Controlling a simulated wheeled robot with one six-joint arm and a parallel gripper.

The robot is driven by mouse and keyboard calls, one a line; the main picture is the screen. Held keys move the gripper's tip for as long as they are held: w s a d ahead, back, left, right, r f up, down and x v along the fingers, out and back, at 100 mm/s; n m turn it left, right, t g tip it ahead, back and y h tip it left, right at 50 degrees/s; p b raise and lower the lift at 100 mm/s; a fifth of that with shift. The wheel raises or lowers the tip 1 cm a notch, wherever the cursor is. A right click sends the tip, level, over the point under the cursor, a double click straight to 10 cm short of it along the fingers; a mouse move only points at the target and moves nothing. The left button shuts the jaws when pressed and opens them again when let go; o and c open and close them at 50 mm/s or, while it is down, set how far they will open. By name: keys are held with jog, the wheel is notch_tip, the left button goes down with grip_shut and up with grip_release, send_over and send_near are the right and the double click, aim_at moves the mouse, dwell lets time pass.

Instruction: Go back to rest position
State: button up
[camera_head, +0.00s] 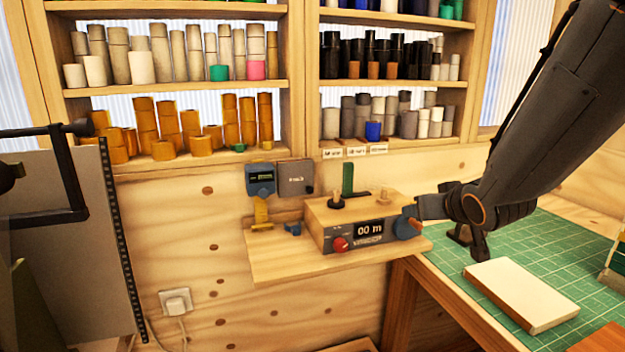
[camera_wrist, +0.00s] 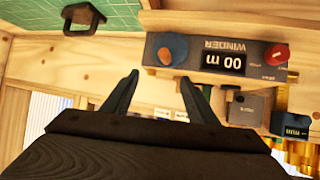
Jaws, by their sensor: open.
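My gripper (camera_wrist: 159,78) shows in the wrist view with its two dark fingers spread and nothing between them. Its tips are just short of the winder (camera_wrist: 225,57), near the blue and orange round knob (camera_wrist: 171,50). In the head view my arm comes in from the upper right, and my gripper (camera_head: 424,207) is at the right end of the winder (camera_head: 355,233). The fingertips are small and hard to make out there. The winder's display reads "00 m", and a red knob (camera_head: 341,244) is at its left.
Shelves (camera_head: 180,86) above hold many rolls in tan, black, grey and orange. A green cutting mat (camera_head: 560,255) lies on the right bench with a white-topped block (camera_head: 520,293) and a dark stand (camera_head: 466,238). A grey panel (camera_head: 65,240) stands at left.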

jog(key=s+a+f+g, duration=0.3)
jog(key=s+f+g, duration=0.2)
jog(key=s, duration=0.5)
jog(key=s+a+f+g, duration=0.3)
jog(key=s+f+g, duration=0.2)
jog(key=s+f, duration=0.5)
jog(key=shift+s+m+g, duration=0.3)
jog(key=shift+s+m, duration=0.1)
jog(key=shift+s, duration=0.1)
jog(key=shift+a, duration=0.1)
